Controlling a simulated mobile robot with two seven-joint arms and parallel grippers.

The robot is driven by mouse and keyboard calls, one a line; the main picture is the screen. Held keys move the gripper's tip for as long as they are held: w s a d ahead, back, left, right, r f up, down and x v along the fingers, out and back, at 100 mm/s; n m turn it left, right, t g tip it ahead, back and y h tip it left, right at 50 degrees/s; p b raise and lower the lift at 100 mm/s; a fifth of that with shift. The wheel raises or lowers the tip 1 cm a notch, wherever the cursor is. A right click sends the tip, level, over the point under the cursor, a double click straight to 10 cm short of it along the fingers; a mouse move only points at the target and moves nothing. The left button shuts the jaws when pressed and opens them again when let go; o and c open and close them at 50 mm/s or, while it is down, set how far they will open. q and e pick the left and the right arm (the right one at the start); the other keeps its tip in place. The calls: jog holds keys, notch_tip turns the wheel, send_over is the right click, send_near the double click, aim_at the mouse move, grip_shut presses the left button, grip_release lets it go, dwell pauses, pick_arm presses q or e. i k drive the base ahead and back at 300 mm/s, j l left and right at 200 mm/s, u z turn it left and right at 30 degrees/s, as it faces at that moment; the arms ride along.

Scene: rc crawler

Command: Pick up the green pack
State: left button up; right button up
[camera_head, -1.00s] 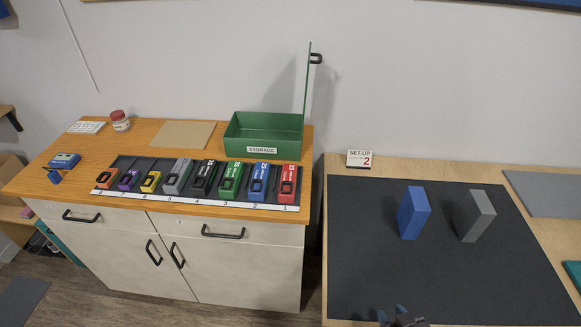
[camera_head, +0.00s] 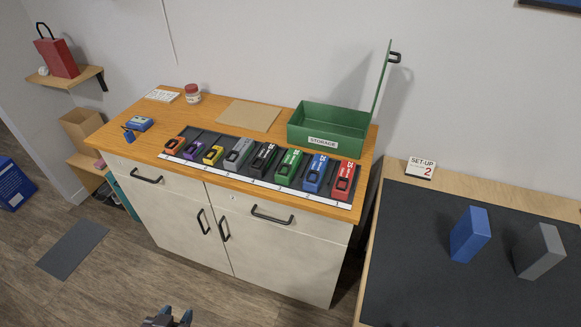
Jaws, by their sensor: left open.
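The green pack (camera_head: 288,166) sits in the row of coloured packs on the dark rack on the wooden cabinet top, between the black pack (camera_head: 263,159) and the blue pack (camera_head: 315,172). My left gripper (camera_head: 168,318) shows only at the bottom edge, low over the floor in front of the cabinet. It is open and empty, well apart from the green pack. My right gripper is out of view.
A green storage box (camera_head: 322,141) with its lid raised stands behind the rack. Red (camera_head: 344,180), grey (camera_head: 238,151), yellow, purple and orange packs share the rack. A dark mat (camera_head: 420,240) at right holds a blue block (camera_head: 470,234) and a grey block (camera_head: 540,251).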

aim_at(286, 172)
jog(key=i+j+z, duration=0.1)
jog(key=j, duration=0.3)
jog(key=i+j+z, duration=0.1)
jog(key=j, duration=0.35)
jog(key=i+j+z, duration=0.1)
jog(key=j, duration=0.35)
jog(key=i+j+z, duration=0.1)
jog(key=j, duration=0.35)
jog(key=i+j+z, duration=0.1)
jog(key=j, duration=0.4)
jog(key=i, duration=0.1)
